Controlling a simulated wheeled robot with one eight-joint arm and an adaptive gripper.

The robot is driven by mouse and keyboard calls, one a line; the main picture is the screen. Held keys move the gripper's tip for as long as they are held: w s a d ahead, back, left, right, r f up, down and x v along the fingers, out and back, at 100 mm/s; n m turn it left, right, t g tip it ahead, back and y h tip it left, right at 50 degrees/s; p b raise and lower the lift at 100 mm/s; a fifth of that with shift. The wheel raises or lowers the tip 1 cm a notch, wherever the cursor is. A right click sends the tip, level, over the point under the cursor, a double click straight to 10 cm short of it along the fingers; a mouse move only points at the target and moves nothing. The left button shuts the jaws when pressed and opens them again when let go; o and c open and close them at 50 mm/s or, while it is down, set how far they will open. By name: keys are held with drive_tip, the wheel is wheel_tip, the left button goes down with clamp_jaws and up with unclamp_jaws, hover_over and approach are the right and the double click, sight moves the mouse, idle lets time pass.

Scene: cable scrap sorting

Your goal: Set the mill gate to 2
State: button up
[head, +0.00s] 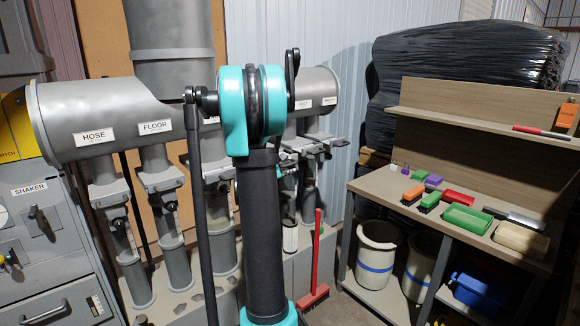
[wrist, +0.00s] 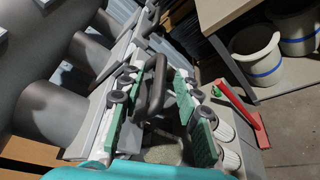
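Grey duct branches with slide gates run across the left and middle of the head view. The HOSE branch (head: 94,137) and FLOOR branch (head: 155,128) are readable. The third label is mostly hidden behind my arm, and the labels farther right are too small to read surely, so I cannot tell which gate is the mill gate. In the wrist view my gripper (wrist: 155,110) is open, its green-padded fingers apart. A dark grey loop handle (wrist: 155,85) shows between the fingers; contact cannot be told. Gate number marks are not readable.
A grey SHAKER cabinet (head: 45,245) stands at left. A red broom (head: 316,270) leans by the ducts. A workbench (head: 375,187) with brushes and trays stands at right, with white buckets (head: 376,255) below. Some floor is clear between.

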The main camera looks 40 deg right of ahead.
drive_tip(key=shift+x, duration=0.85)
drive_tip(key=shift+c, duration=0.2)
clamp_jaws()
